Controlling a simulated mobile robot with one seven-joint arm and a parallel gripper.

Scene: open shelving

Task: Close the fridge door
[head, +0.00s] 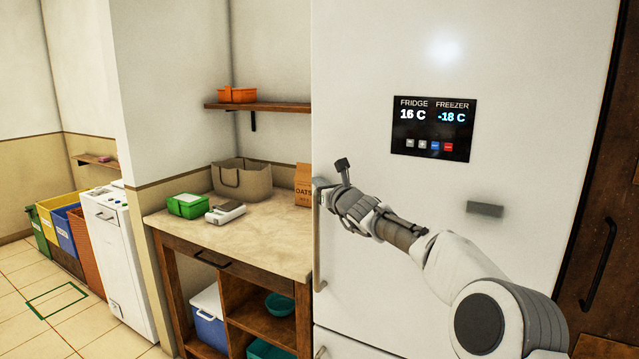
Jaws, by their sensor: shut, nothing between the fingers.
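The fridge door (540,150) is a large white panel filling the right half of the head view. It has a black display reading fridge 16 C and freezer -18 C (434,128). A vertical metal handle (319,240) runs along its left edge. My gripper (343,164) is shut and empty, in front of the door's left part near the top of the handle. My arm crosses the lower door and hides part of it. I cannot tell whether the gripper touches the door, or whether the door is ajar.
A wooden counter (270,247) left of the fridge holds a green box (188,205), a grey basket (242,179) and an oats box (303,186). A shelf (258,106) hangs above. A dark wooden cabinet (600,230) stands at the right. Tiled floor is free at lower left.

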